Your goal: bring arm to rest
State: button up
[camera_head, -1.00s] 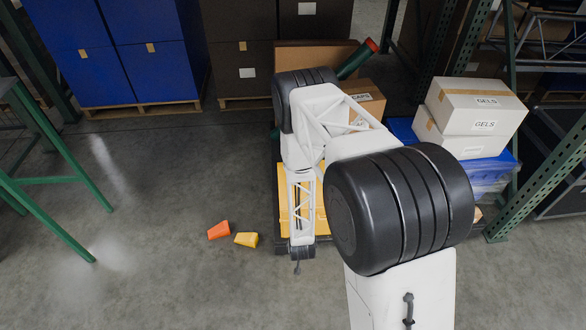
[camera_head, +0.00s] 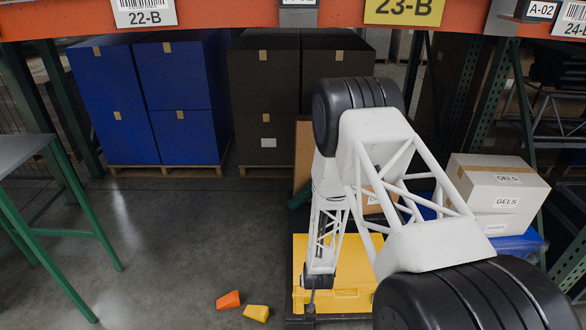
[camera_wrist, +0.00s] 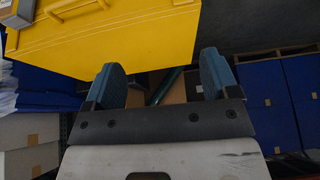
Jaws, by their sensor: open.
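My gripper (camera_wrist: 161,75) shows two blue fingers spread apart in the wrist view, with nothing between them. In the head view my arm reaches down in front of the yellow tote (camera_head: 345,300), and my gripper (camera_head: 310,300) is a small dark shape at its lower end, near the tote's left side. The yellow tote also fills the upper left of the wrist view (camera_wrist: 110,45), beyond the fingers. I cannot tell from these views how far the gripper is from it. My arm hides part of the tote.
An orange cone-like piece (camera_head: 229,300) and a yellow one (camera_head: 256,313) lie on the floor. White GELS boxes (camera_head: 498,185) stand at right, stacked blue boxes (camera_head: 150,100) and dark boxes (camera_head: 300,90) behind. A green-legged table (camera_head: 60,200) stands left. Open floor lies between.

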notch_tip(320, 180, up, 22)
jog(key=d, duration=0.2)
jog(key=s+d+r+g, duration=0.1)
jog(key=s+d+r, duration=0.15)
jog(key=r, duration=0.65)
jog(key=s+d+r, duration=0.1)
jog(key=s+r, duration=0.3)
jog(key=r, duration=0.4)
jog(key=s+d+r+g, duration=0.1)
jog(key=s+d+r, duration=0.1)
jog(key=s+r, duration=0.8)
jog(key=s+d+r, duration=0.3)
jog(key=s+r, duration=0.8)
jog(key=s, duration=0.8)
jog(key=shift+s+d+r+g+h, duration=0.2)
jog(key=shift+s+g+h, duration=0.1)
jog(key=shift+s+g, duration=0.1)
jog(key=shift+w, duration=0.15)
